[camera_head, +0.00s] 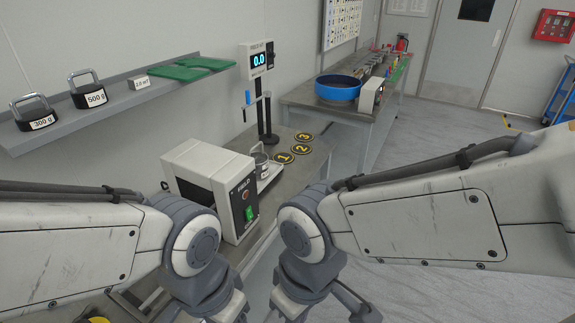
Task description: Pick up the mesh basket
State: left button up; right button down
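I cannot make out a mesh basket in the head view. My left gripper (212,308) is at the bottom edge, left of centre, pointing down and mostly cut off. My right gripper (318,300) is just right of it, also pointing down and cut off by the frame. The fingertips of both are out of sight, so I cannot tell whether either is open or shut. I see nothing held in either one.
A white box device (205,172) stands on the near bench, beside a scale with a weight (260,160) and numbered discs (302,149). A display post (263,100) rises behind. A shelf (110,100) holds weights. A blue bowl (338,90) sits on the far bench.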

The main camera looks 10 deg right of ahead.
aim_at(257, 160)
jog(key=z, duration=1.1)
jog(key=i, duration=2.65)
jog(key=u, duration=3.35)
